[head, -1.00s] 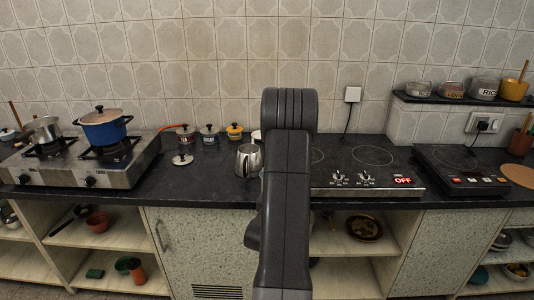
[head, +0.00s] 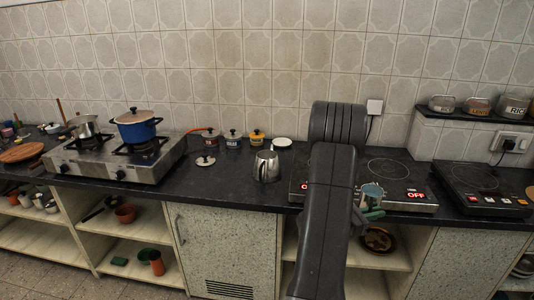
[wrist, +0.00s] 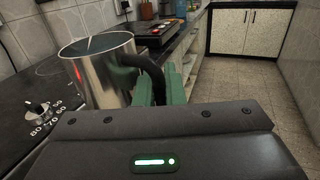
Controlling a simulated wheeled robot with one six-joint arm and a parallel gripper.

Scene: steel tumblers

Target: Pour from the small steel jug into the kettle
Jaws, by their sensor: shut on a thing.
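The small steel jug (head: 372,190) is held over the front edge of the counter, in front of the right cooktop. It also shows in the wrist view (wrist: 104,75), large and close, with a black handle and its open rim up. My gripper (head: 370,214) has green fingers, which are shut on the jug's handle in the wrist view (wrist: 160,84). The jug looks nearly upright; I cannot tell what it holds. The steel kettle (head: 267,166) stands on the counter to the left of my arm, apart from the jug. My arm hides part of the counter between them.
A black cooktop (head: 400,195) lies behind the jug, and another (head: 480,187) farther right. A gas stove (head: 115,160) with a blue pot (head: 136,130) stands at left. Several small jars (head: 232,139) and a loose lid (head: 205,161) are left of the kettle.

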